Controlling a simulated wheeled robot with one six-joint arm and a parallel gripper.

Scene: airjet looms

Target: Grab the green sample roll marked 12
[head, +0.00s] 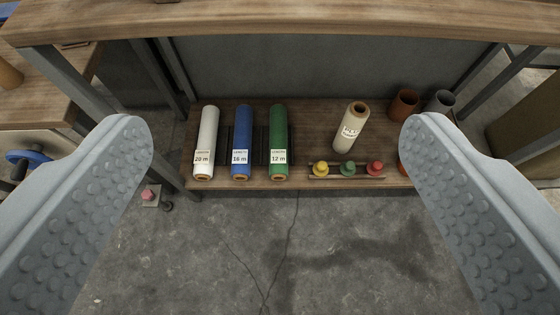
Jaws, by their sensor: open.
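The fingers are empty and nearer the camera than the rolls. The green roll shows between them, untouched.
The shelf (325,181) also holds a cream roll (351,127), a rack with yellow (320,168), green (348,168) and red (375,168) pieces, and brown (403,105) and grey (440,102) cups. A wooden top (280,22) overhangs it. The concrete floor (290,250) in front is clear.

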